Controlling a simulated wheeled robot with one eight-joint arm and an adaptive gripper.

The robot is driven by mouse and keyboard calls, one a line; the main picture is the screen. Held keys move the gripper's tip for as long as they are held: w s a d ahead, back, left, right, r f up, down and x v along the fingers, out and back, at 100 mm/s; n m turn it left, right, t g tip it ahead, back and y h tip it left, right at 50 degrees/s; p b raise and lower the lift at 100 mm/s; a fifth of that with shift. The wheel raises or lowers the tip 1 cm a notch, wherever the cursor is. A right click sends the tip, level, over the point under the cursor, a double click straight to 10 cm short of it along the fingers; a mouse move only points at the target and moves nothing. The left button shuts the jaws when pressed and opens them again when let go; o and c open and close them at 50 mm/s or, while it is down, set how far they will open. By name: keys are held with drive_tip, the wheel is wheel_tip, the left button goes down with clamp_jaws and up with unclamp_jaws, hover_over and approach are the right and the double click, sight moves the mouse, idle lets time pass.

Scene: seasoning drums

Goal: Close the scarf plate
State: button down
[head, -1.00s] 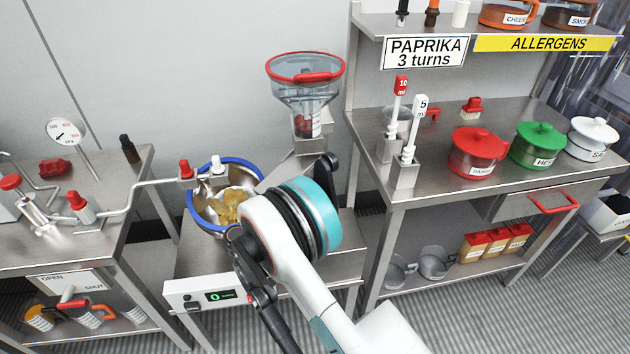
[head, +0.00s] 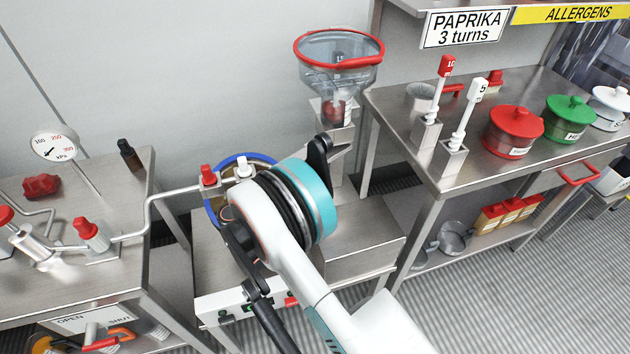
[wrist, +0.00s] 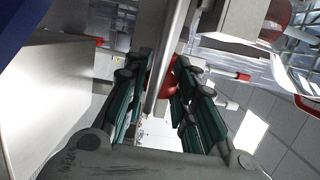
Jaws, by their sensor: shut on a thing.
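The clear hopper (head: 340,70) with a red rim stands above the scale stand, with red powder low in it. A metal chute (head: 338,150) is below it. I cannot single out the scarf plate by name; a narrow metal strip (wrist: 168,55) runs down between my fingers in the wrist view. My gripper (wrist: 166,88) has its green-padded fingers closed around a red part (wrist: 172,90) at this strip. The grip is partly hidden by the fingers. In the head view my arm hides the gripper and most of the blue-rimmed drum (head: 248,157).
The nozzle pipe (head: 150,212) with red and white knobs reaches over the drum from the left table. The right bench holds dosing levers (head: 458,125) and a red lidded pot (head: 513,130). The hopper's lower housing (wrist: 240,20) is close to my fingers.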

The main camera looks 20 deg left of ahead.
drive_tip(key=shift+a, duration=0.1)
drive_tip(key=c, duration=1.3)
unclamp_jaws()
drive_tip(key=shift+s, duration=0.1)
drive_tip(key=v, duration=1.2)
